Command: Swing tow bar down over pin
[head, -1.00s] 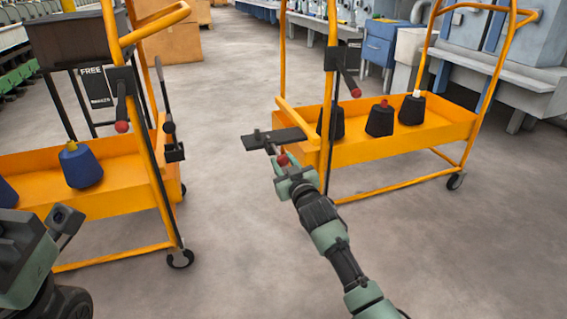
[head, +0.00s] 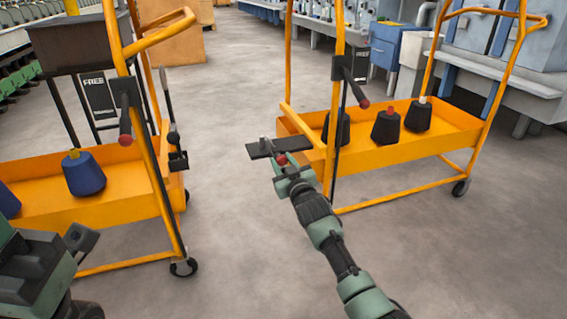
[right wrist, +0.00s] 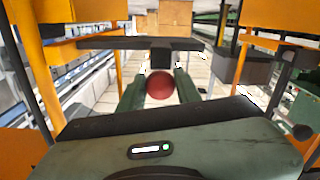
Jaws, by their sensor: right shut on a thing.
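My right gripper (head: 284,172) is shut on a red knob (head: 281,159), which also shows between the two fingers in the right wrist view (right wrist: 160,85). The knob sits at a flat dark plate (head: 290,143) low beside the right cart's near post. A short upright stub, perhaps the pin (head: 263,143), stands on the plate's left end. A dark upright bar, perhaps the tow bar (head: 166,95), stands at the left cart's right end above a black bracket (head: 178,161). It is apart from the plate. My left gripper (head: 78,238) is partly in view at lower left; its jaws are unclear.
The left orange cart (head: 125,195) carries blue cones (head: 84,175). The right orange cart (head: 400,146) carries several dark cones (head: 386,127). Red-tipped handles stick out from both carts' posts. Bare floor lies between the carts.

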